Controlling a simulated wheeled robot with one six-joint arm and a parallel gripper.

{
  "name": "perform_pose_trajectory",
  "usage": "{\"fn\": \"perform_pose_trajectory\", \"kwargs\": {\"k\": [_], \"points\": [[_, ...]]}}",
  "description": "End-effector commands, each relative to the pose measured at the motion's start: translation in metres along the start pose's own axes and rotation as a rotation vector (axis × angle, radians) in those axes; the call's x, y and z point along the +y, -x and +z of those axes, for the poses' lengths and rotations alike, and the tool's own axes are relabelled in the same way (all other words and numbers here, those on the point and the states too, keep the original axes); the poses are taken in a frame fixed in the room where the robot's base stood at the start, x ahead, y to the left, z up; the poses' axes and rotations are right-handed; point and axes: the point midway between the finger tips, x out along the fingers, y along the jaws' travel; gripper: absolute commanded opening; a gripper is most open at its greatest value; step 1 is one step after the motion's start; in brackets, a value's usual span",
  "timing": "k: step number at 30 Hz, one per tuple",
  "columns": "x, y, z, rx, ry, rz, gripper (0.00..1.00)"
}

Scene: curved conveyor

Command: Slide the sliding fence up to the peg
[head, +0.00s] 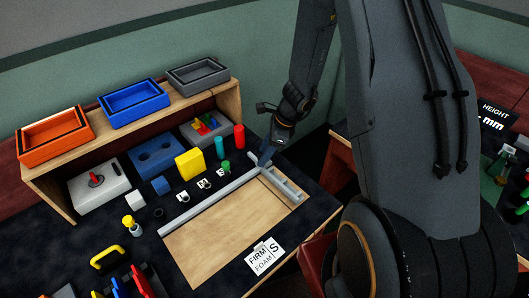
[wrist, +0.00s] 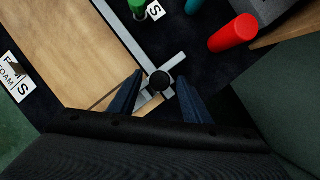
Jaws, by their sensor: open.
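The sliding fence (head: 286,186) is a grey crosspiece at the right end of a wooden board (head: 215,242). It meets a long grey rail (head: 208,205) along the board's far side. My gripper (head: 265,160) is low over this end, and in the wrist view my gripper (wrist: 160,73) is open, one blue finger on each side of the knob. I cannot see whether the fingers touch it. I cannot make out a peg on the board for certain.
Beyond the rail stand green (head: 225,167), teal (head: 219,146) and red (head: 239,136) cylinders and a yellow block (head: 190,164). A shelf (head: 235,96) with trays is behind. The board's middle looks clear.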

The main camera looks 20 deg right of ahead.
Motion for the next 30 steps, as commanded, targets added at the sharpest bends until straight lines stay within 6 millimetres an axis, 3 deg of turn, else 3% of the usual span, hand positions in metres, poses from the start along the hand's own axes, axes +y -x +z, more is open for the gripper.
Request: {"fn": "perform_pose_trajectory", "kwargs": {"k": [2,10,17,30], "points": [[0.0,0.0,0.0,0.0,0.0,0.0,0.44],[0.0,0.0,0.0,0.0,0.001,0.0,0.0],[0.004,-0.002,0.005,-0.001,0.003,0.0,0.0],[0.061,-0.025,0.058,-0.003,0.004,0.0,0.0]]}}
